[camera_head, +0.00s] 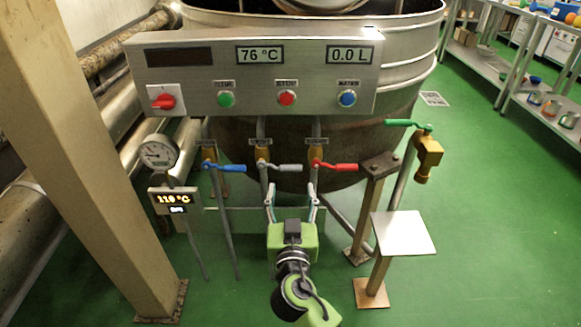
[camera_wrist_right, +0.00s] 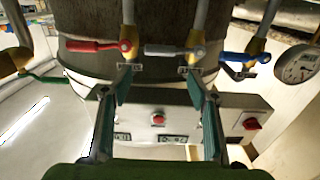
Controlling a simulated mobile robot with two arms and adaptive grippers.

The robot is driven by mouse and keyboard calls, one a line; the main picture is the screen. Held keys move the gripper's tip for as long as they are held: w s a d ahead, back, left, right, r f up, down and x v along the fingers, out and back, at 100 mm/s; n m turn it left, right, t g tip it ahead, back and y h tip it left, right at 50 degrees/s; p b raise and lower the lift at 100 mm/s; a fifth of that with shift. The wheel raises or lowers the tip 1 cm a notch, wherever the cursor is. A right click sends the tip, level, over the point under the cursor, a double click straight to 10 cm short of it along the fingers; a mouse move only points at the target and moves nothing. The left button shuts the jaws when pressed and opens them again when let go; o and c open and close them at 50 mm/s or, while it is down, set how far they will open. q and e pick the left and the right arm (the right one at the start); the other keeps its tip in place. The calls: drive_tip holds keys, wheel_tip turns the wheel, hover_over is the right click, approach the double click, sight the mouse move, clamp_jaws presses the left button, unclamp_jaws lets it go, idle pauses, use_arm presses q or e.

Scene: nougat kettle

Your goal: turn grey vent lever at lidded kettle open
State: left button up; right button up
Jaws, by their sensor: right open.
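The grey vent lever (camera_head: 286,167) sits on a brass valve (camera_head: 262,154) in the middle of the row under the control panel, its handle lying sideways to the right. In the right wrist view, which looks inverted, the grey lever (camera_wrist_right: 165,50) lies level just beyond the fingertips. My right gripper (camera_head: 292,187) is open and empty, just below and in front of the lever; its fingers (camera_wrist_right: 158,74) are spread on either side of the handle's span. I see no clear contact. The large metal kettle (camera_head: 408,85) stands behind. My left gripper is out of view.
A blue lever (camera_head: 228,168) is to the left and a red lever (camera_head: 340,167) to the right, both close. The control panel (camera_head: 200,65) overhangs them. A green lever (camera_head: 402,122), a gauge (camera_head: 158,152) and a small stand (camera_head: 404,232) flank the area.

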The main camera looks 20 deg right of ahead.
sight(291, 167)
drive_tip(key=x, duration=1.1)
drive_tip(key=shift+f, duration=0.1)
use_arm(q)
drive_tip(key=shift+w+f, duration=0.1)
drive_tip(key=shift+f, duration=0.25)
use_arm(e)
clamp_jaws()
